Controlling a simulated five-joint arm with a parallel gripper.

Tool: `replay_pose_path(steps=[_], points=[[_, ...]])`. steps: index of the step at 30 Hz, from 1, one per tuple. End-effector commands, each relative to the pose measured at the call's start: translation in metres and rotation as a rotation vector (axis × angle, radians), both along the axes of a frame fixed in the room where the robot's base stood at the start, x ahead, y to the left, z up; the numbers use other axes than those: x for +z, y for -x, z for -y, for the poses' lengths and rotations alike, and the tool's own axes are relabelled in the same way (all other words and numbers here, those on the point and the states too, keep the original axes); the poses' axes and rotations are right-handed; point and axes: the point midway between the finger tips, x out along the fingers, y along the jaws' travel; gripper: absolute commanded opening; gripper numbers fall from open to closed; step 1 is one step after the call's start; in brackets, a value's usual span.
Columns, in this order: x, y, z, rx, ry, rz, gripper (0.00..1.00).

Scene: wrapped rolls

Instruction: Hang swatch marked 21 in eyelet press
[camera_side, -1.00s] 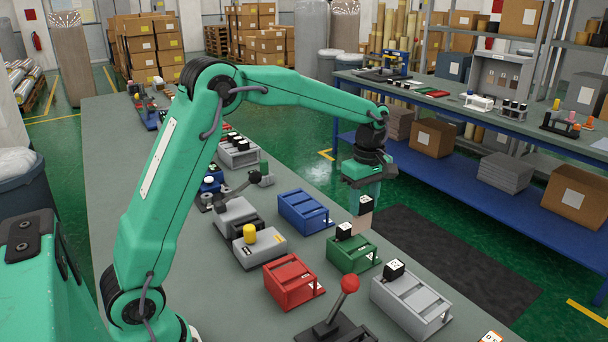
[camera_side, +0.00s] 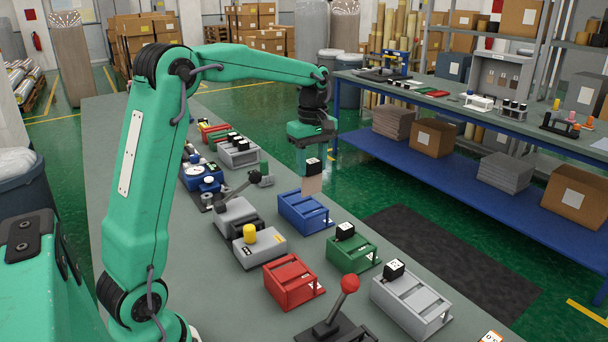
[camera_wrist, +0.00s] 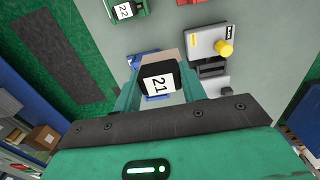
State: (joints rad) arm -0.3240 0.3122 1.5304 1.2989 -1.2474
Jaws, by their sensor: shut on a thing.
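My gripper (camera_side: 312,158) is shut on the swatch marked 21, a beige piece under a black block with a white label. The swatch (camera_side: 312,184) hangs in the air by the far end of the blue tray. In the wrist view, the label (camera_wrist: 157,86) reads 21 between my fingers, with beige material (camera_wrist: 164,55) beyond it. No label names the eyelet press. A grey device with a dark lever (camera_side: 235,190) stands left of my gripper, and a red-knobbed lever (camera_side: 346,290) stands at the front.
The blue tray (camera_side: 305,212) is empty, as is the red tray (camera_side: 292,282). The green tray (camera_side: 352,254) and grey tray (camera_side: 410,300) hold black-topped pieces. A grey box with a yellow button (camera_side: 258,248) stands left of the trays.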

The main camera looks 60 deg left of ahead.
Motion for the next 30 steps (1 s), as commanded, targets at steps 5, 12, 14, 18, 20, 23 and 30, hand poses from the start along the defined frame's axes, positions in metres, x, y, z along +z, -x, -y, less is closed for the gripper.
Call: replay_pose_path(steps=[5, 12, 14, 18, 20, 23, 30], points=[[0.0, 0.035, -0.046, 0.008, -0.001, 0.002, 0.11], [-0.001, 0.083, -0.094, 0.006, 0.0, 0.0, 0.11], [-0.001, 0.094, -0.103, 0.006, -0.001, 0.002, 0.11], [-0.002, 0.116, -0.118, 0.004, -0.001, 0.001, 0.11], [-0.002, 0.124, -0.124, 0.003, -0.001, 0.001, 0.11], [-0.012, 0.13, -0.127, -0.001, 0.002, -0.003, 0.11], [-0.045, 0.129, -0.126, -0.001, 0.001, -0.001, 0.11]])
